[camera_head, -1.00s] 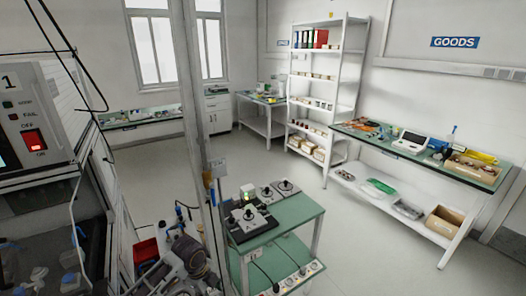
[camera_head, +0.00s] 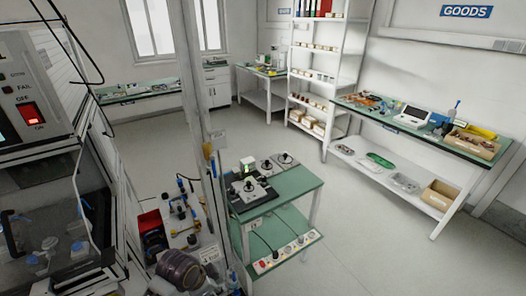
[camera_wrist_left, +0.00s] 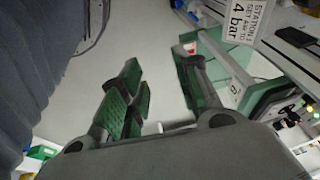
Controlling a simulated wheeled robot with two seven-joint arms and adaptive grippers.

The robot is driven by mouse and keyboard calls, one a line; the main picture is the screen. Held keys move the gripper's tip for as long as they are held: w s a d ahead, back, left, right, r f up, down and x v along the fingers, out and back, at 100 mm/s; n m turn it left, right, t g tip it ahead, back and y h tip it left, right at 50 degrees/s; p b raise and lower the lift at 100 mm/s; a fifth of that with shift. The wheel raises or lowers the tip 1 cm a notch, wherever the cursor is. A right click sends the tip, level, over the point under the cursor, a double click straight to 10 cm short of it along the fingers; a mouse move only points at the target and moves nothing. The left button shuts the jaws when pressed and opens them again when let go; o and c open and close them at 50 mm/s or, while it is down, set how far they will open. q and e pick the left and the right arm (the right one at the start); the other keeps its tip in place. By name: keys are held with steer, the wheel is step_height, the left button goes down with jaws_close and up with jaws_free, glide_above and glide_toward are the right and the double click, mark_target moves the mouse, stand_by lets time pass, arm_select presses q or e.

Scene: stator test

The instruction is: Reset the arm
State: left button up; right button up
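My left gripper (camera_wrist_left: 160,92) shows in the left wrist view with its two green-padded fingers spread apart. The gap between them is empty, with pale floor behind it. My right gripper is in neither view.
A green-topped cart (camera_head: 290,188) with dark devices stands just right of centre. A machine with a red switch (camera_head: 31,113) is close on the left. A red bin (camera_head: 150,222) sits near my arm. A long bench (camera_head: 425,135) lines the right wall; open floor lies between.

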arm_select(q)
steer(key=shift+s+a+r+n+y, duration=1)
steer(key=shift+s+a+n, duration=2.65)
steer(key=shift+n, duration=0.95)
steer(key=s+f, duration=0.3)
steer(key=f, duration=3)
steer(key=s+a+f+g, duration=0.1)
steer(key=s+a+f, duration=0.1)
steer(key=s+f, duration=0.7)
steer(key=s+a+f+g, duration=0.1)
steer(key=s+a+f, duration=0.1)
steer(key=s+f, duration=0.8)
steer(key=s, duration=0.3)
steer(key=shift+f, duration=0.2)
